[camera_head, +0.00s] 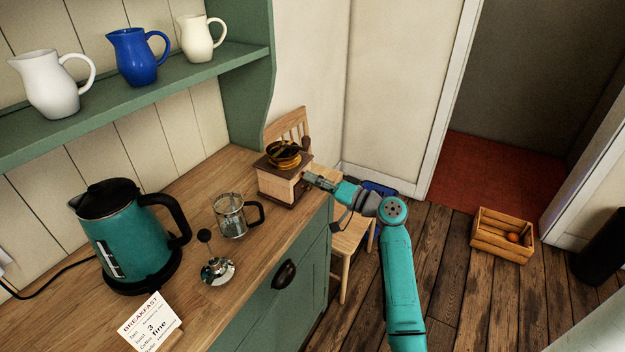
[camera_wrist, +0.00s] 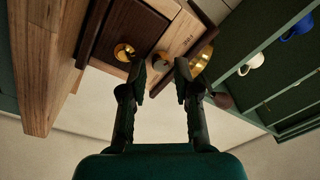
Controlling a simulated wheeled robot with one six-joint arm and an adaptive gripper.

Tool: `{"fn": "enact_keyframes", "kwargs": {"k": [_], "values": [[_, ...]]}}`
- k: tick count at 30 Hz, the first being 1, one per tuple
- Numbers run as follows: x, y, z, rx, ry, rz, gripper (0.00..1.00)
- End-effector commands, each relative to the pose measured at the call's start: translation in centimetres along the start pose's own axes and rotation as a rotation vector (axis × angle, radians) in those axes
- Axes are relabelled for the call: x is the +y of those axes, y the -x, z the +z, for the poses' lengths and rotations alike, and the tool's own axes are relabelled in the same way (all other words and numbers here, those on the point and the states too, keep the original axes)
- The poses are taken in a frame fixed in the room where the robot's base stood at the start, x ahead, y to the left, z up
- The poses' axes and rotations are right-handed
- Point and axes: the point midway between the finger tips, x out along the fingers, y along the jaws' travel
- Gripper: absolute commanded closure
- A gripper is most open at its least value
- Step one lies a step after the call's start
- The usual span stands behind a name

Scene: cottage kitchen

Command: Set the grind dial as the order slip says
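The order slip (camera_head: 150,321) stands on the counter at the lower left in the head view, headed BREAKFAST; its coffee line reads "fine". The coffee grinder (camera_head: 279,184) stands at the counter's far end, a wooden box with a brass bowl on top. My gripper (camera_head: 308,180) is at its right side. In the wrist view my gripper (camera_wrist: 161,68) is open, its fingers apart.
A brass drawer knob (camera_wrist: 123,52) is left of the fingers in the wrist view. A teal kettle (camera_head: 125,240), glass press (camera_head: 230,217) and its plunger (camera_head: 217,270) stand on the counter. A chair (camera_head: 350,240) is beside the counter; a crate (camera_head: 502,240) is on the floor.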

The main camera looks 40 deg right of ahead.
Motion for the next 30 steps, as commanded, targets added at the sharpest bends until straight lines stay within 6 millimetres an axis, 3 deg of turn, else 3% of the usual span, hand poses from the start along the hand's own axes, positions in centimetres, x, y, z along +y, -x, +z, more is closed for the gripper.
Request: {"fn": "enact_keyframes", "kwargs": {"k": [15, 21, 30], "values": [[0.1, 9.3, 0.0, 0.003, 0.000, 0.003, 0.69], [0.1, 11.0, 0.1, 0.001, -0.001, 0.002, 0.69], [0.1, 11.2, 0.1, -0.001, -0.001, 0.001, 0.69]]}}
